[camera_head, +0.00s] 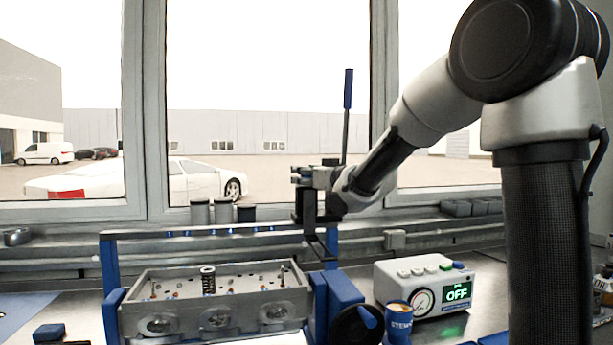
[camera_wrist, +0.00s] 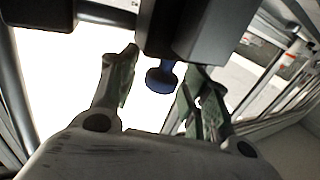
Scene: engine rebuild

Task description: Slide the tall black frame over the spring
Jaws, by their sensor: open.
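The dark coil spring (camera_head: 208,280) stands upright on the grey cylinder head (camera_head: 140,284), left of its middle. The tall black frame (camera_head: 308,212) is at the right end of the blue rail, to the right of the spring and apart from it. A lever with a blue grip (camera_head: 347,90) rises just behind my gripper. My gripper (camera_head: 300,176) is at the top of the frame. In the wrist view my gripper (camera_wrist: 161,66) has its fingers spread, with a black block and a blue knob (camera_wrist: 161,80) between or beyond them. I cannot tell whether the fingers touch the frame.
A grey box with a gauge and "OFF" display (camera_head: 428,286) and a blue can (camera_head: 398,322) stand at right.

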